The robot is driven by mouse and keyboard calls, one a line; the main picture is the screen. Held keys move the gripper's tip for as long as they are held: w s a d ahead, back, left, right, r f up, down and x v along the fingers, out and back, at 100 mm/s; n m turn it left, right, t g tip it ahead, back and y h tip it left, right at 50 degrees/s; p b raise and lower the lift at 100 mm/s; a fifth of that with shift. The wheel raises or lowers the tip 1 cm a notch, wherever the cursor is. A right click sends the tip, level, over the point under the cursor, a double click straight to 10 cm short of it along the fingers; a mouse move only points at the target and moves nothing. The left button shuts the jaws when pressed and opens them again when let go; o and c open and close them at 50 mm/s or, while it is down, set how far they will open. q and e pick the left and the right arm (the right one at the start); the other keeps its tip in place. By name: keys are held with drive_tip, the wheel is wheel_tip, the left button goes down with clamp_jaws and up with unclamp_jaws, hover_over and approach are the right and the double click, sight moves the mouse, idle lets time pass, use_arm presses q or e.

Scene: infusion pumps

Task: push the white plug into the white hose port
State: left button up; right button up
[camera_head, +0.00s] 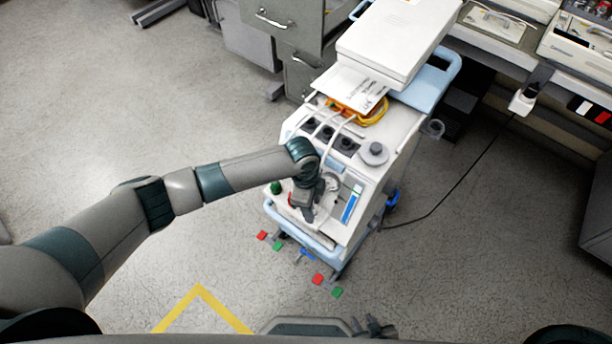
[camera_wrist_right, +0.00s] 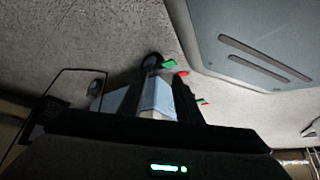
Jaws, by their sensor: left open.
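The infusion pump unit (camera_head: 345,200) stands on a light-blue and white cart. My left gripper (camera_head: 308,213) is open at its front panel, beside the red and green round parts at the panel's left. White hoses (camera_head: 343,130) run over the unit's top near dark round sockets. I cannot make out the white plug or the white hose port; my left gripper and wrist hide part of the panel. My right gripper (camera_head: 372,328) is low at the bottom edge, away from the unit. In the right wrist view its dark fingers (camera_wrist_right: 158,100) are apart with nothing between them.
Red and green floor markers (camera_head: 318,279) lie before the cart. A white case (camera_head: 392,45) and a coiled yellow cable (camera_head: 370,112) sit on top of the cart. A grey cabinet (camera_head: 285,30) stands behind. A black cord (camera_head: 455,185) crosses the floor at right. Floor at left is clear.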

use_arm(q)
drive_tip(key=shift+w+r, duration=0.1)
drive_tip(key=shift+r, duration=0.3)
wheel_tip(320, 180, up, 17)
drive_tip(key=a+b, duration=0.1)
drive_tip(key=a, duration=0.1)
drive_tip(key=shift+w+f, duration=0.15)
drive_tip(key=shift+f, duration=0.05)
use_arm(e)
drive_tip(key=shift+t, duration=0.7)
drive_tip(key=w+r, duration=0.1)
drive_tip(key=w+a+r, duration=0.1)
drive_tip(key=w, duration=0.1)
drive_tip(key=w+r, duration=0.1)
drive_tip(key=shift+w+a, duration=0.15)
drive_tip(key=shift+a, duration=0.2)
use_arm(q)
drive_tip(key=shift+f, duration=0.1)
